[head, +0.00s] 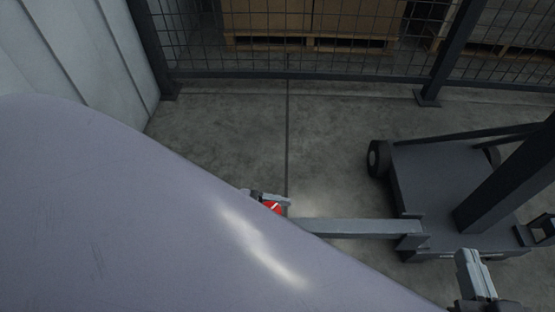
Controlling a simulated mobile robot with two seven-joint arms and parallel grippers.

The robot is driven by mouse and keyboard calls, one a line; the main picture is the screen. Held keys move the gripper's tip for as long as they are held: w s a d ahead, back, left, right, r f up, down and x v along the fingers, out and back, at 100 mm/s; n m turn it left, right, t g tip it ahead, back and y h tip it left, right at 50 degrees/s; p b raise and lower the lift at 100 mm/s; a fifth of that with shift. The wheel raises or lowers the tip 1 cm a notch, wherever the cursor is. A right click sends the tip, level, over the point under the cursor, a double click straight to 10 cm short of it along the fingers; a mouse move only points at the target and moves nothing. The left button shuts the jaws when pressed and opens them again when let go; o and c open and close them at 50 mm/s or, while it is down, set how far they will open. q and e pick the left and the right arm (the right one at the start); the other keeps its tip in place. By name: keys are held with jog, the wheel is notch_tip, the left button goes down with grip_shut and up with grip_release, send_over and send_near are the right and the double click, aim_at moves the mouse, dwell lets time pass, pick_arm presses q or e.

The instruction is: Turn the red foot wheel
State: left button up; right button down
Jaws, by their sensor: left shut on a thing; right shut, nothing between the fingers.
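The red foot wheel (273,207) shows as a small red patch with a white mark, at the left end of a grey beam (350,228). Most of the wheel is hidden by a large smooth lilac-grey form close to the camera. My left gripper (266,198) is at the wheel, shut on it; only a small part of the gripper shows. My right gripper (468,256) is at the lower right, in front of the dark wheeled base (440,185), shut and empty.
The beam joins the dark base, which has a black wheel (378,158) and a thick slanted post (505,180). A mesh fence (300,75) runs along the back, with boxes on pallets behind it. Bare concrete floor (230,130) lies between fence and beam.

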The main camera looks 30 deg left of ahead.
pick_arm(q)
jog(key=shift+s+m+g+h, duration=0.15)
jog(key=shift+m+g+h, duration=0.25)
jog(key=shift+m+g, duration=0.5)
jog(key=o, duration=1)
jog(key=shift+c, duration=0.2)
jog(key=shift+a, duration=0.1)
